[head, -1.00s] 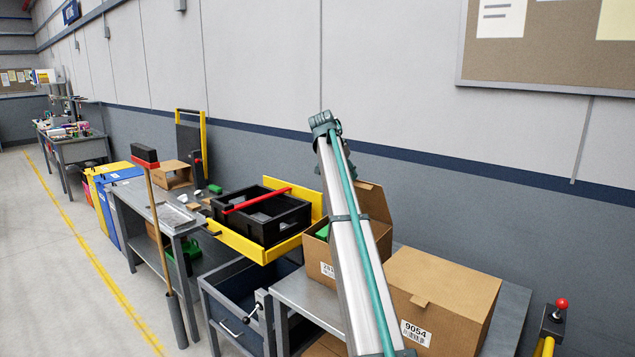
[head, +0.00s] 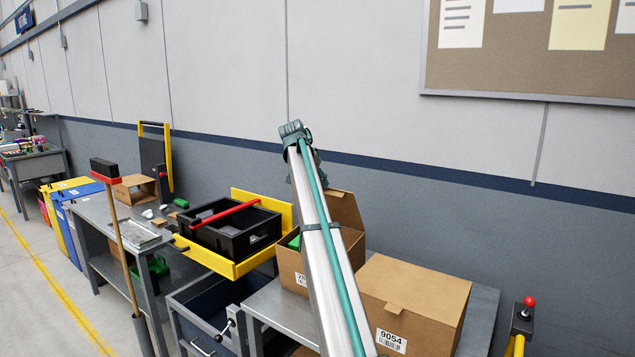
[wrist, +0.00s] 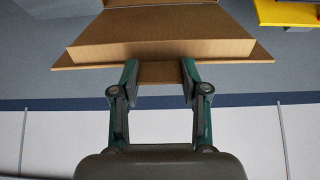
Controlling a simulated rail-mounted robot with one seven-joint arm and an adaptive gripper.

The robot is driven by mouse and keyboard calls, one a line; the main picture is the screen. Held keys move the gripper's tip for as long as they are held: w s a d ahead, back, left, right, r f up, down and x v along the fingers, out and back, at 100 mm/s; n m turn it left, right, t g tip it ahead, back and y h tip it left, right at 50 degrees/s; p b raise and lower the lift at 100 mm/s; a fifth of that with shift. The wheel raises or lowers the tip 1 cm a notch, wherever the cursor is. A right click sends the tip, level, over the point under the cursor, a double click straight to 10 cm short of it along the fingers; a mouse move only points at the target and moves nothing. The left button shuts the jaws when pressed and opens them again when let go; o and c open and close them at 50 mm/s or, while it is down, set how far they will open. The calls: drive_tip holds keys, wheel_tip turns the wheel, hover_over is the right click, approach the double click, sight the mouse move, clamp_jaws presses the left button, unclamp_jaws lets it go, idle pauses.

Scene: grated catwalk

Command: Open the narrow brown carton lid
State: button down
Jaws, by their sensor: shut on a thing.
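The narrow brown carton (head: 291,272) stands on the grey bench, partly hidden behind my arm. Its lid (head: 346,211) is raised and leans up toward the wall, and something green shows inside. In the wrist view, my gripper (wrist: 160,78) is shut on the tab at the edge of a brown cardboard lid (wrist: 160,48), with one finger on each side. The wall shows below the lid in that view.
A wider closed carton (head: 420,293) labelled 9054 stands right beside the narrow one. To the left are a black crate (head: 235,236) on a yellow tray (head: 205,259) and an open grey drawer (head: 205,304). A red-knobbed lever (head: 525,311) stands at right.

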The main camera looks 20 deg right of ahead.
idle(0.3)
drive_tip(key=c, duration=0.6)
unclamp_jaws()
drive_tip(key=shift+o, duration=0.2)
drive_tip(key=v, duration=1.2)
